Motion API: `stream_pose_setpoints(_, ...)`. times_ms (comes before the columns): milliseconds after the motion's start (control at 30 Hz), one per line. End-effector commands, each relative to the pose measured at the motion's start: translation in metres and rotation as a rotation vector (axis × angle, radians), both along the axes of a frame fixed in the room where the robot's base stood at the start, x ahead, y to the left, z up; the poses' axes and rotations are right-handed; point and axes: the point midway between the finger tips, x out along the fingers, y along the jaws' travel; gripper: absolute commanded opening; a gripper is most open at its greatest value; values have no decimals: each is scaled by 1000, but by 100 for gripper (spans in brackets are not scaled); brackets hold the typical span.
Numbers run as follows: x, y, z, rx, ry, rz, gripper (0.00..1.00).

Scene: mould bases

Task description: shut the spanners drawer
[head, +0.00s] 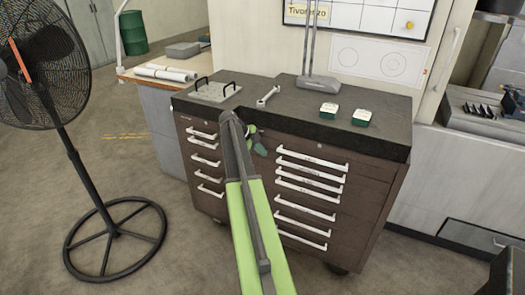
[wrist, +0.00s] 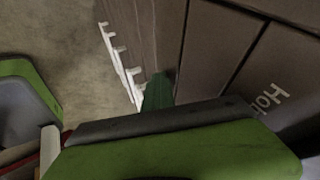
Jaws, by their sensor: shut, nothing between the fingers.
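The brown tool cabinet (head: 260,185) has two columns of drawers with white handles. The labels are too small to read in the head view, so I cannot tell which drawer is the spanners one. No drawer clearly stands out from the front. My gripper (head: 258,144) is shut and empty, near the cabinet front between the two columns, just below the worktop edge. In the wrist view my gripper (wrist: 157,92) is close to a brown face, with white handles (wrist: 120,62) beside it. Part of a label, "Hol", shows at right. My arm hides part of the front.
The dark worktop (head: 300,100) carries a metal plate with two black handles (head: 213,91), a spanner (head: 268,96), a grey stand (head: 318,82) and two small green-and-white boxes (head: 329,110). A black fan (head: 75,150) stands at left. The floor between fan and cabinet is clear.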

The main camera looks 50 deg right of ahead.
Motion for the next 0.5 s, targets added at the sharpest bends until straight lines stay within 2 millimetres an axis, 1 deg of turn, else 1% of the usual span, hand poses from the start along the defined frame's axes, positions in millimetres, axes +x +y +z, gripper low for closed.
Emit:
stream_pose_setpoints(33, 3, -4, 2, -17, -6, 10, 0)
stream_pose_setpoints(133, 1, 9, 3, -14, -5, 9, 0)
stream_pose_setpoints(267, -5, 42, 3, -6, -2, 5, 0)
stream_pose_setpoints(300, -1, 47, 21, -6, -1, 3, 0)
stream_pose_setpoints(333, 2, 51, 31, -5, -1, 3, 0)
stream_pose_setpoints(400, 8, 62, 46, -5, -1, 4, 0)
stream_pose_setpoints(500, 14, 75, 63, -4, -1, 3, 0)
